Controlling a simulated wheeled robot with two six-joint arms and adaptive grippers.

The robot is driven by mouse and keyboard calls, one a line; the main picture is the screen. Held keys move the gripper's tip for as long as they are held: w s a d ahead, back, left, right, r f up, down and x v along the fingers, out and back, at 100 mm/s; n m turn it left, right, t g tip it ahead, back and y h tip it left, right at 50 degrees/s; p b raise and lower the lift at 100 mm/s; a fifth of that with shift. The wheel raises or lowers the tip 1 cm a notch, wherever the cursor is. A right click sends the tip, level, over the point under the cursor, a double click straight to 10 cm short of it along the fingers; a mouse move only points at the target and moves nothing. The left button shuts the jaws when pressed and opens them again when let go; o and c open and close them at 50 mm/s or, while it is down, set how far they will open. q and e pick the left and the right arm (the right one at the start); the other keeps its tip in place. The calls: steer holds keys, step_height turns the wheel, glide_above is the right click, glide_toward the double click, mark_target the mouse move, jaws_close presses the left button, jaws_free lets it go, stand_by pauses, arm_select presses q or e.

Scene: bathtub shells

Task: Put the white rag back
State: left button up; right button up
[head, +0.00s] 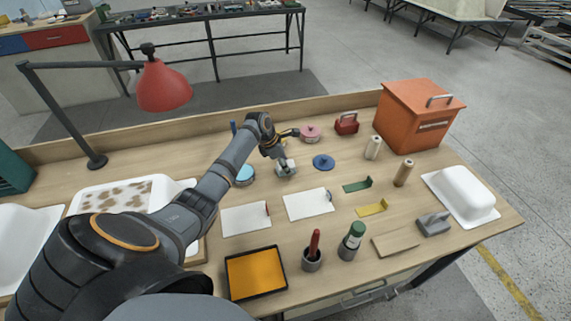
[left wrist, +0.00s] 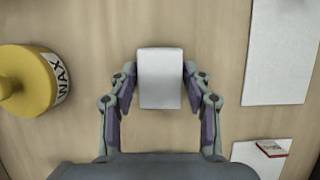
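The white rag (left wrist: 161,78) shows in the left wrist view as a pale block with a rounded top edge, between the two fingers of my left gripper (left wrist: 160,90). A finger lies close along each side of it; I cannot tell whether they press on it. In the head view my left gripper (head: 284,164) reaches down to the middle of the bench, with the rag (head: 287,172) at its fingertips, partly hidden. Whether the rag rests on the wood or is slightly lifted is unclear. My right gripper is not in view.
A yellow wax tin (left wrist: 28,80) stands left of the fingers in the left wrist view. In the head view, a light blue tin (head: 245,176), a blue lid (head: 323,162) and white sheets (head: 308,204) lie close around. An orange box (head: 415,115) stands at the right.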

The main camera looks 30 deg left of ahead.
arm_select(q)
steer(key=shift+o, duration=1.2)
steer(key=v, duration=1.2)
